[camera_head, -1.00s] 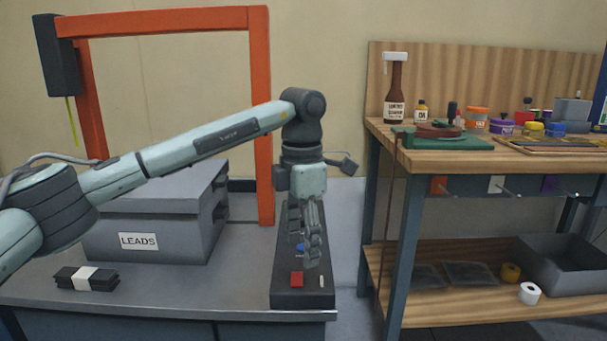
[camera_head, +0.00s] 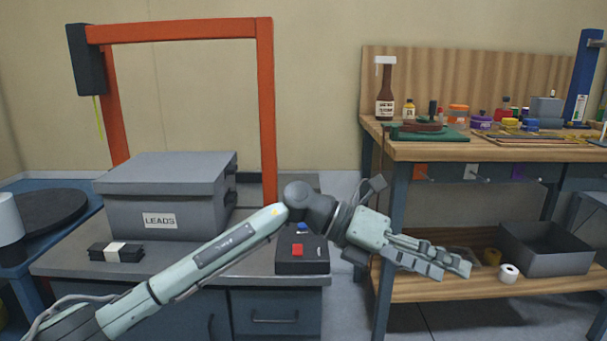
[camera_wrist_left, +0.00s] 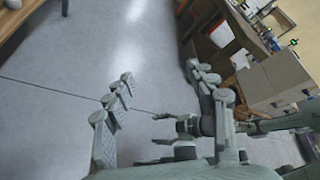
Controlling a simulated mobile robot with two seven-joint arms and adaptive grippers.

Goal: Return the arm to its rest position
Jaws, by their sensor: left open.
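My left arm comes in from the lower left in the head view. Its gripper (camera_head: 440,262) points right and slightly down, in front of the wooden bench's lower shelf. Another gripper-like part of mine shows behind the fingers in the wrist view, too unclear to read. My right gripper does not show in the head view.
A grey LEADS box (camera_head: 165,195) and a black block with a red button (camera_head: 300,262) stand on the grey cabinet. The wooden bench (camera_head: 470,150) at right holds bottles and jars. A grey bin (camera_head: 545,255) and white tape roll (camera_head: 508,273) sit on its shelf.

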